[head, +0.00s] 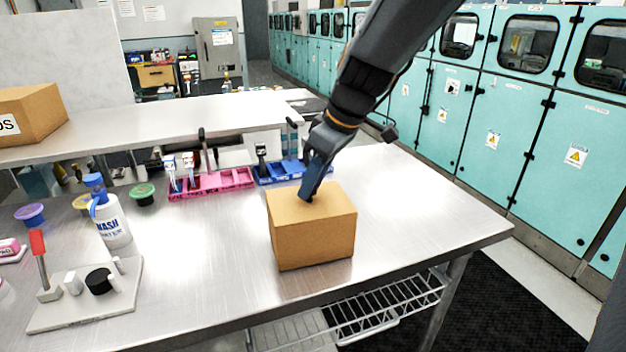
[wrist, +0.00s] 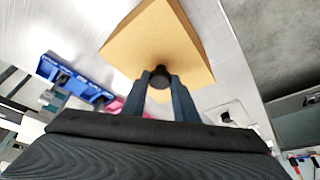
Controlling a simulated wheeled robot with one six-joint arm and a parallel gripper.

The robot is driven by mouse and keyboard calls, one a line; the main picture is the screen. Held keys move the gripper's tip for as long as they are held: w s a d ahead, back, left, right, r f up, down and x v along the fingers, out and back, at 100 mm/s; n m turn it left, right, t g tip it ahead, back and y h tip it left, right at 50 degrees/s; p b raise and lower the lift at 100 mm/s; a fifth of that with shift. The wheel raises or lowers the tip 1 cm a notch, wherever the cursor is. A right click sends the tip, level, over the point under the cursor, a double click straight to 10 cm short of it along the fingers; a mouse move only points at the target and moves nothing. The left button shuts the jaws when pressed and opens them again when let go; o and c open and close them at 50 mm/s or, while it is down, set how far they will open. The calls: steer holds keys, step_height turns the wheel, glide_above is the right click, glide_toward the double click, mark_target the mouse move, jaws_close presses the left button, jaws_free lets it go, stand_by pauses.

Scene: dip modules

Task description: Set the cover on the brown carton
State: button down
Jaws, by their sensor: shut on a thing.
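The brown carton (head: 314,243) stands on the metal table, right of the middle of the head view. Its top is closed by a flat brown cover (head: 335,201), which also fills the upper middle of the wrist view (wrist: 170,35). No gap shows between cover and carton, but I cannot tell whether the cover is fully seated. My gripper (head: 307,196) points down at the cover's centre. In the wrist view its blue fingers (wrist: 160,76) are shut on the cover's dark round knob (wrist: 159,79). The fingers hide most of the knob in the head view.
A pink tray (head: 212,184) and a blue tray (head: 281,173) lie behind the carton. A wash bottle (head: 112,222) and a white stand (head: 85,296) are at left. Another brown box (head: 38,112) sits on the raised shelf. The table right of the carton is clear.

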steer(key=shift+f+b, duration=0.3)
steer(key=c, duration=1.4)
jaws_free()
steer(key=shift+r, duration=0.1)
steer(key=shift+r+p, duration=0.2)
steer(key=shift+p, duration=0.1)
steer(key=b+v, duration=0.2)
steer(key=v, duration=1)
steer(key=s+d+f+m+h, duration=0.1)
steer(key=s+d+f+m, duration=0.2)
steer(key=f, duration=0.5)
steer(key=s+d+f+m+g+h, duration=0.1)
steer(key=s+d+f+m, duration=0.3)
steer(key=f, duration=0.5)
steer(key=s+d+f+m+h, duration=0.1)
steer(key=s+d+f+m, duration=0.3)
steer(key=f, duration=0.4)
steer(key=shift+s+d+f+g+h, duration=0.2)
steer(key=shift+s+f+g+h, duration=0.15)
steer(key=shift+s, duration=0.5)
